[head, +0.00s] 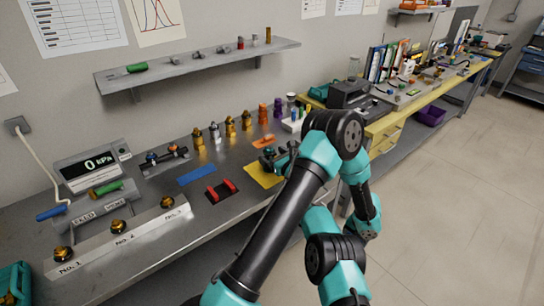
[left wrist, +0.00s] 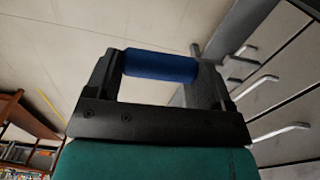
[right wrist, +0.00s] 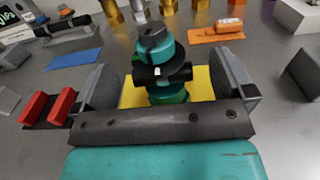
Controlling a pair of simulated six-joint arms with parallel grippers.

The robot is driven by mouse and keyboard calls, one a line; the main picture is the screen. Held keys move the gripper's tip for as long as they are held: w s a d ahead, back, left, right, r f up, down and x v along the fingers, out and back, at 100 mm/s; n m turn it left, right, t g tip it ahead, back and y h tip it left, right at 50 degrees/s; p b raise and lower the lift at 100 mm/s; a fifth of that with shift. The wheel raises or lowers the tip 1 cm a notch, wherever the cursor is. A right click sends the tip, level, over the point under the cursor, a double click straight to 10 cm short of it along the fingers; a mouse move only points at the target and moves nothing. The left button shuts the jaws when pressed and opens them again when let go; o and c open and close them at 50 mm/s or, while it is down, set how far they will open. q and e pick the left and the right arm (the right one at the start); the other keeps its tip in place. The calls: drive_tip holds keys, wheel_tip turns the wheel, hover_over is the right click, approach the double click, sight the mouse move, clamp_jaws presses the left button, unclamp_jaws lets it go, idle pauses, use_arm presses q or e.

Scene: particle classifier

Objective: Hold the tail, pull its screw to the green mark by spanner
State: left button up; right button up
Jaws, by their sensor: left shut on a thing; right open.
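A teal and black fitting (right wrist: 158,60) with a black knob on top and a green lower part stands upright over a yellow mat (right wrist: 201,84). My right gripper (right wrist: 165,82) is open, with one jaw on each side of the fitting and gaps visible. In the head view the right gripper (head: 276,160) is partly hidden by my arm over the yellow mat (head: 262,177). In the left wrist view my left gripper (left wrist: 160,82) is shut on a blue cylinder (left wrist: 161,65), spanning both jaws. I cannot tell which part is the screw or the green mark.
A red and black holder (head: 222,190) and a blue mat (head: 196,175) lie left of the yellow mat. A numbered rail (head: 140,236) and a pressure display (head: 90,168) are at left.

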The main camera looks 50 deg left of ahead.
drive_tip(key=shift+a, duration=0.25)
drive_tip(key=c, duration=1.2)
idle(0.4)
drive_tip(key=shift+c, duration=0.2)
